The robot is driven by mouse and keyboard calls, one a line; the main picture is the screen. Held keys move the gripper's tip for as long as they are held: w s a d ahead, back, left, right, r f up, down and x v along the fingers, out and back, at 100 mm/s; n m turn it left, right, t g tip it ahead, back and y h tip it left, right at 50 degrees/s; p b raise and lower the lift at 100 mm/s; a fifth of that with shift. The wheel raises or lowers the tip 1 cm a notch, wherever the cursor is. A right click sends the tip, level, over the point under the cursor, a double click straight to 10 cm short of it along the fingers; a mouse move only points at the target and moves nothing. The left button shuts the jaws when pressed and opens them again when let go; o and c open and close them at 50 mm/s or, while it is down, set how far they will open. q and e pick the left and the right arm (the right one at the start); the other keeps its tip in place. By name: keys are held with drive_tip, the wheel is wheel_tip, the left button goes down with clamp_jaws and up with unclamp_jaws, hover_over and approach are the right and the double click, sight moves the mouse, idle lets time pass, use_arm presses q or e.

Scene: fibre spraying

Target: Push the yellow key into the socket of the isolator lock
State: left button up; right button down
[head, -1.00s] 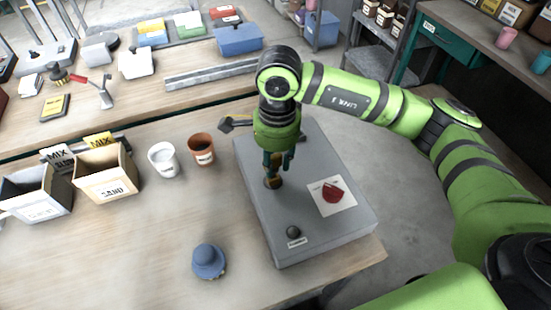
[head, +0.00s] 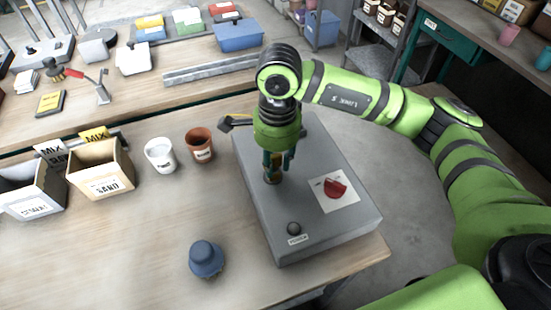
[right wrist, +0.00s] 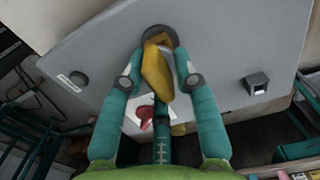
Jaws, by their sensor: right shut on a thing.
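The isolator lock is a grey box (head: 320,230) on the wooden table, with a red rotary switch (head: 335,188) on a white plate. My right gripper (head: 275,165) points down over the box's left side, its teal fingers shut on the yellow key (right wrist: 157,70). In the right wrist view the key sits between the fingertips, its far end at the dark round socket (right wrist: 160,33). How deep it sits in the socket is hidden. In the head view the gripper mostly covers key and socket. My left gripper is not in view.
A black knob (head: 293,229) stands on the box's near end. A blue round-topped object (head: 207,258) is at the front left. A white cup (head: 160,156), a brown cup (head: 200,145) and a sand box (head: 100,170) stand further left. The table between them is clear.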

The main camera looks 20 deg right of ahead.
sight(277, 155)
drive_tip(key=shift+f+b, duration=0.3)
drive_tip(key=shift+f, duration=0.05)
drive_tip(key=c, duration=0.9)
unclamp_jaws()
drive_tip(key=shift+r, duration=0.1)
drive_tip(key=shift+o, duration=0.2)
drive_tip(key=shift+r, duration=0.2)
wheel_tip(277, 155, up, 12)
drive_tip(key=shift+d+f, duration=0.15)
drive_tip(key=shift+f, duration=0.05)
